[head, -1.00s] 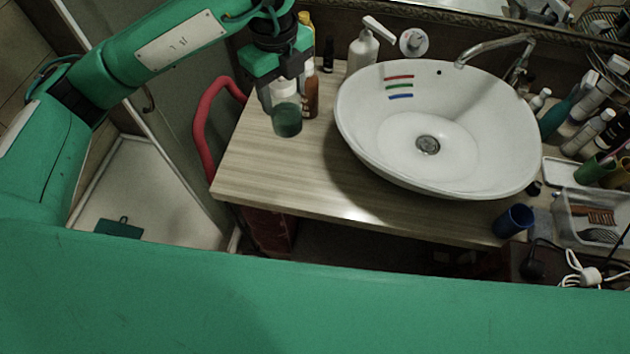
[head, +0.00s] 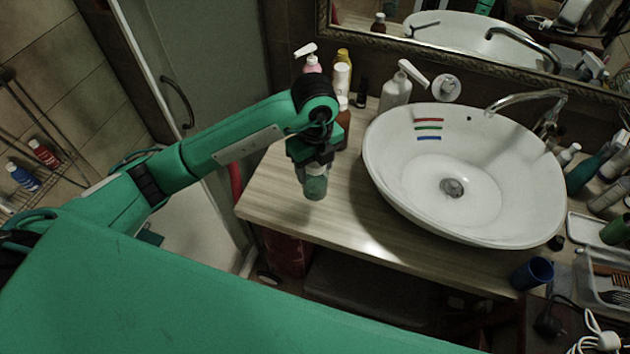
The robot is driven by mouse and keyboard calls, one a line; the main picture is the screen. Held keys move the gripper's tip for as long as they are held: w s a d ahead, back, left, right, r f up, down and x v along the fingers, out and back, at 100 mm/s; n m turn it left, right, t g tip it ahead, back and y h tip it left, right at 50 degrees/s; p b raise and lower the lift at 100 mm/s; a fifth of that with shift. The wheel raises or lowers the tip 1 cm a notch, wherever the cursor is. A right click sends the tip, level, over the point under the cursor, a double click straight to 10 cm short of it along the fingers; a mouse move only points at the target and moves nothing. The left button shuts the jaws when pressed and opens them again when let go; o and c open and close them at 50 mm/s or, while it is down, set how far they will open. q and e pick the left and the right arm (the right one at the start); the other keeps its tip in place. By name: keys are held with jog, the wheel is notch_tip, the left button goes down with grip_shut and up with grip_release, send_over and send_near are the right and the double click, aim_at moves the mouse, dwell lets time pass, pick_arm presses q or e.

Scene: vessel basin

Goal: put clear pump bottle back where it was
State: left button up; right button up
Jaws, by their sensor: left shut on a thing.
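The clear pump bottle (head: 315,185), a see-through body with a greenish tint, is in my left gripper (head: 314,165) over the left part of the wooden counter (head: 275,190). The gripper comes down over it from above and is shut on it. The bottle's top and pump are hidden by the gripper. It looks roughly upright; I cannot tell whether its base touches the counter. My right gripper is not in view.
The white basin (head: 390,200) stands right of the held bottle. Behind it are a white pump bottle (head: 395,93), a small dark bottle (head: 361,92), a pink pump bottle (head: 312,65) and a yellow bottle (head: 344,56). The counter's front left is bare. A blue cup (head: 532,273) is at the right.

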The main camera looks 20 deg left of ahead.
aim_at(315, 183)
pick_arm(q)
notch_tip(315, 183, down, 6)
jog(key=shift+f+p, duration=0.1)
jog(key=shift+p, duration=0.65)
jog(key=shift+f, duration=0.25)
jog(key=shift+f, duration=0.2)
jog(key=o, duration=1.3)
